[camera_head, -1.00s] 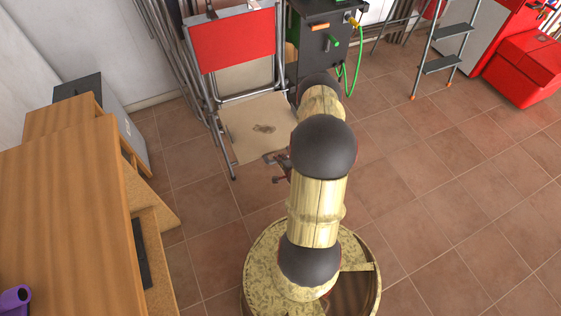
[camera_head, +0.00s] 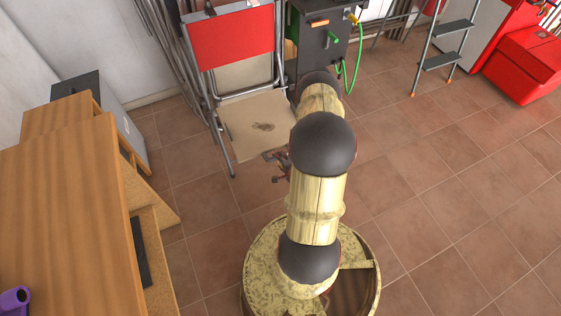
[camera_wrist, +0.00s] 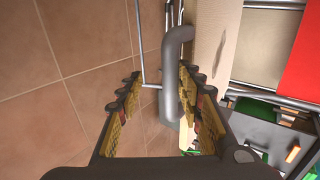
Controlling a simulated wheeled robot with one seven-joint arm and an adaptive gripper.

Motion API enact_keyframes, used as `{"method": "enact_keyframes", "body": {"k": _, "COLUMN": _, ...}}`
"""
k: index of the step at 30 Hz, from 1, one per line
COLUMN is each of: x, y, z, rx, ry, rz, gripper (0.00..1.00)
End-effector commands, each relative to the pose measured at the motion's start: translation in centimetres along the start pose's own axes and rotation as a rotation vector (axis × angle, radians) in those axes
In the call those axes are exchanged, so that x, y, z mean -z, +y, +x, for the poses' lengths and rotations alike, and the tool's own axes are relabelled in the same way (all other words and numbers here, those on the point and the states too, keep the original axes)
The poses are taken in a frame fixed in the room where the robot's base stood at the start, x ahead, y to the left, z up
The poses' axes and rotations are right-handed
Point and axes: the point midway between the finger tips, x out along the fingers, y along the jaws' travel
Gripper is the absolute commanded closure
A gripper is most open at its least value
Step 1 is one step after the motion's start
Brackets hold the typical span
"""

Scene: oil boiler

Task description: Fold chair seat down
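The folding chair has a red backrest (camera_head: 232,40), a beige seat panel (camera_head: 245,118) with a dark stain, and a grey tube frame. In the head view it stands at the top centre, its seat panel reaching out toward me. My gripper (camera_head: 275,168) is at the near right edge of the seat, partly hidden by my arm. In the wrist view my gripper (camera_wrist: 158,88) is open, and a bent grey tube (camera_wrist: 172,70) of the chair passes between the fingers, closer to the right one. I cannot tell whether they touch. The seat edge (camera_wrist: 212,45) shows beyond the right finger.
A dark cabinet with a green hose (camera_head: 322,40) stands close right of the chair. A stepladder (camera_head: 445,50) and a red unit (camera_head: 522,68) are at the upper right. Wooden furniture (camera_head: 70,200) fills the left. The tiled floor at right is clear.

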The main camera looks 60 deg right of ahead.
Motion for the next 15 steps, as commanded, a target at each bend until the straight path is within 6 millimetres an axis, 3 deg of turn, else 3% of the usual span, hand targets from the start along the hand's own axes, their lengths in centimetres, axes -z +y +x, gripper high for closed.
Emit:
{"method": "enact_keyframes", "body": {"k": 5, "x": 0.0, "y": 0.1, "z": -1.3, "rx": -0.002, "ry": 0.001, "rz": 0.002, "gripper": 0.66}}
{"method": "enact_keyframes", "body": {"k": 15, "x": 0.2, "y": 0.0, "z": -7.9, "rx": -0.001, "ry": 0.003, "rz": 0.004, "gripper": 0.66}}
